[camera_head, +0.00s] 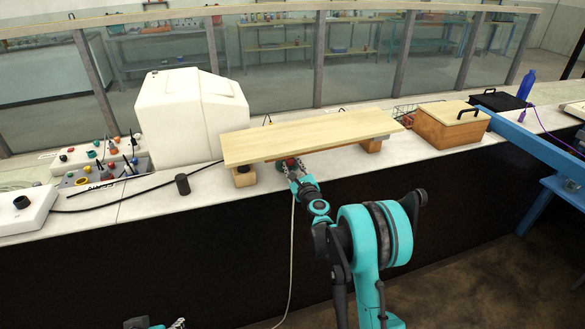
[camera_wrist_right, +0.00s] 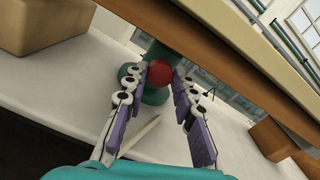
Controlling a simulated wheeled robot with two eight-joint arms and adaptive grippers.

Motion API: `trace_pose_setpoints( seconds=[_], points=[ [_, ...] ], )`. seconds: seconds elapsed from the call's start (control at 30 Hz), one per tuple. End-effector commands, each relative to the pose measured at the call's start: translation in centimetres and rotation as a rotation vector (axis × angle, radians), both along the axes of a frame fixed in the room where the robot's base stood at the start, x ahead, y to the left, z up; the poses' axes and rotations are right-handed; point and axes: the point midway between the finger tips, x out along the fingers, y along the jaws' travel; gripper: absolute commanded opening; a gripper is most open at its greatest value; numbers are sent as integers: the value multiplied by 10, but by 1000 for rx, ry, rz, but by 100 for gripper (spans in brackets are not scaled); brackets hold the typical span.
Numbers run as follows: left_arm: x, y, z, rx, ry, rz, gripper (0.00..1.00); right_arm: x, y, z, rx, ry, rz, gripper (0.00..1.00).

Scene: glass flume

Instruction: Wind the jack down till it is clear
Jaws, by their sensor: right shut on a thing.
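The jack is a dark green body (camera_wrist_right: 153,92) with a round red knob (camera_wrist_right: 161,73), beneath a pale wooden board (camera_head: 310,135). In the head view the board hides most of it. My right gripper (camera_wrist_right: 161,78) reaches under the board's front edge, with its two fingers on either side of the red knob, shut on it. It also shows in the head view (camera_head: 294,168). The board lies above wooden blocks, one at the left (camera_head: 244,175) and one at the right (camera_head: 371,146). Whether the jack touches the board is hidden. My left gripper (camera_head: 155,324) only peeks in at the bottom edge; its jaws are unclear.
A white housing (camera_head: 190,115) stands behind the board's left end. A control box with knobs (camera_head: 100,170) and a dark cylinder (camera_head: 182,184) are at the left. A wooden box (camera_head: 450,127) with a handle stands right. A pale cord (camera_head: 292,245) hangs over the bench's front.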

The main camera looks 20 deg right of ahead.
Motion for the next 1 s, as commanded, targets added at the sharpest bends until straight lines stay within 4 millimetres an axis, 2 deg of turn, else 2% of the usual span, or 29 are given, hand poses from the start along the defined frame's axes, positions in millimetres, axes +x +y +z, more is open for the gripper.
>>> trace_pose_setpoints(
  seconds=[1.0],
  points=[
    [0,0,-16,0,0,0,56,0,0,0,-962,-35,1,0]
  ],
)
